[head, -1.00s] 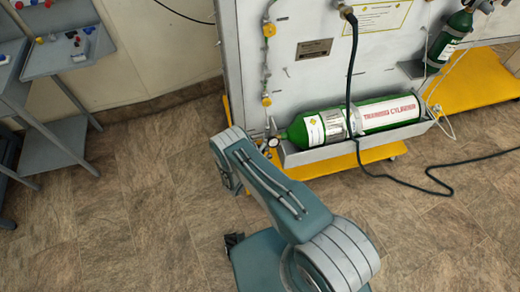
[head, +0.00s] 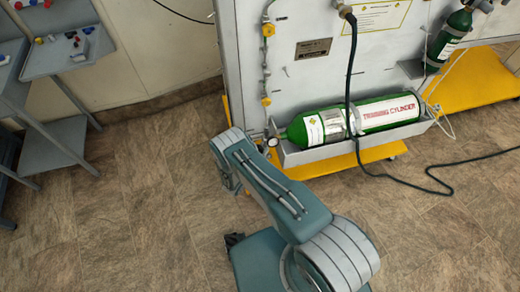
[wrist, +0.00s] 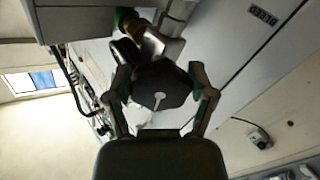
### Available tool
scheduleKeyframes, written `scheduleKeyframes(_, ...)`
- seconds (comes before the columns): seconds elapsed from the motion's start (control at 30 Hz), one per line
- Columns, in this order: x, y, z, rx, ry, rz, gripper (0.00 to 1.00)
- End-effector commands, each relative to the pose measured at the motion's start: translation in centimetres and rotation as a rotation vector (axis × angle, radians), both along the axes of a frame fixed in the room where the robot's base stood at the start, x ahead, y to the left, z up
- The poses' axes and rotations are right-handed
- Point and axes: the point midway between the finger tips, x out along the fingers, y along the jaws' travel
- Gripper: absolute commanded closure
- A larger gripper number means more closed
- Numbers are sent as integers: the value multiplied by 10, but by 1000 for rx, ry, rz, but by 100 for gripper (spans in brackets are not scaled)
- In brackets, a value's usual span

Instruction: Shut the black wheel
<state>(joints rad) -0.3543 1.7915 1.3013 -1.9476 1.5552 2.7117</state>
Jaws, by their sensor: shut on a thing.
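The black wheel (wrist: 160,88) shows in the middle of the wrist view, with a pale mark or stem at its centre. My gripper (wrist: 162,92) has one finger on each side of the wheel and is shut on it. Behind the wheel is a metal valve body with a brass-green part (wrist: 128,20). In the head view my arm hides the wheel and the fingers. The green training cylinder (head: 378,116) lies in a grey tray (head: 330,154) at the foot of the panel, its valve end toward my arm.
A pressure gauge (head: 272,142) sits by the cylinder's valve end. A black hose (head: 350,80) hangs down the panel (head: 300,80) and runs over the floor to the right. Grey shelves (head: 65,60) stand at the left. The floor between is clear.

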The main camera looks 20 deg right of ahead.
Motion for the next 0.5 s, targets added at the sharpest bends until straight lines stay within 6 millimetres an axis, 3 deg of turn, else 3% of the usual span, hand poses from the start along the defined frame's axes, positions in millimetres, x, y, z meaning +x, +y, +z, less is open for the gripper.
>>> scheduleKeyframes(0.5, -2, 1, -4, 96, -92, 4, 76)
